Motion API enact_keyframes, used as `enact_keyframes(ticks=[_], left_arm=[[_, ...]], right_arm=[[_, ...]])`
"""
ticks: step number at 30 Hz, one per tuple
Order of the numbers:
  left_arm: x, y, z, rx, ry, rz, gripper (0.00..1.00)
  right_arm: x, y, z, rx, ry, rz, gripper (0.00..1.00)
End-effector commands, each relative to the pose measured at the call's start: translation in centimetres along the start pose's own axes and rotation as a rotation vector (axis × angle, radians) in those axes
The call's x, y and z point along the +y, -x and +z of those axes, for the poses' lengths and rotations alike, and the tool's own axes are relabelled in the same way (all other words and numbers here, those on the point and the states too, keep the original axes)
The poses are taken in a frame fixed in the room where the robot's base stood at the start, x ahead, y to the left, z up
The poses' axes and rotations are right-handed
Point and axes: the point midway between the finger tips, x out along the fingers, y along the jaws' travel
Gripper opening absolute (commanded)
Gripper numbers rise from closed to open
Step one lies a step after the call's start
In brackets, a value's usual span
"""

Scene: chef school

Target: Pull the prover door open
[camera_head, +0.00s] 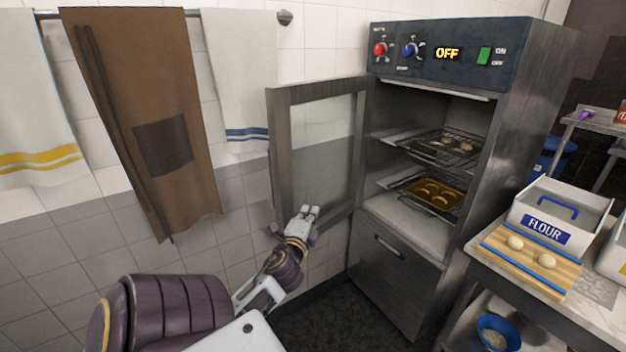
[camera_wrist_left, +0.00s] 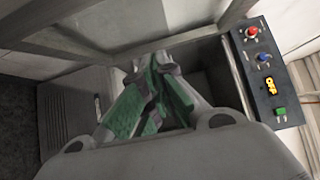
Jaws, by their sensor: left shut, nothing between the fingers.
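The prover (camera_head: 505,105) is a steel cabinet with a dark control panel (camera_head: 450,50) on top. Its glass-paned door (camera_head: 315,150) stands wide open, swung out to the left on its left side. Inside are racks with dough pieces and a yellowish tray (camera_head: 435,193). My left gripper (camera_head: 308,212) is shut and empty, at the lower part of the door, in front of its glass; I cannot tell whether it touches. In the left wrist view the gripper's green-padded fingers (camera_wrist_left: 150,105) show, with the control panel (camera_wrist_left: 268,75) at right. My right gripper is not in view.
A brown apron (camera_head: 140,110) and towels (camera_head: 245,60) hang from a wall rail at left. At right, a table holds a flour bin (camera_head: 560,205) and a board with dough (camera_head: 530,260). A blue bowl (camera_head: 498,333) sits below. The dark floor before the prover is clear.

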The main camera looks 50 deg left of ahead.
Motion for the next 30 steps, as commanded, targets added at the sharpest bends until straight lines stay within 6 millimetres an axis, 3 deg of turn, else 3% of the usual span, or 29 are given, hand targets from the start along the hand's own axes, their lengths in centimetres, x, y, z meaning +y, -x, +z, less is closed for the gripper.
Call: enact_keyframes(ticks=[12,30], left_arm=[[0.0,3.0,0.6,0.0,0.0,0.0,0.0],[0.2,3.1,0.5,0.007,0.021,0.005,0.0]], right_arm=[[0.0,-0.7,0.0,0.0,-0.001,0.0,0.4],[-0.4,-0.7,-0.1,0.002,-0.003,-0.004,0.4]])
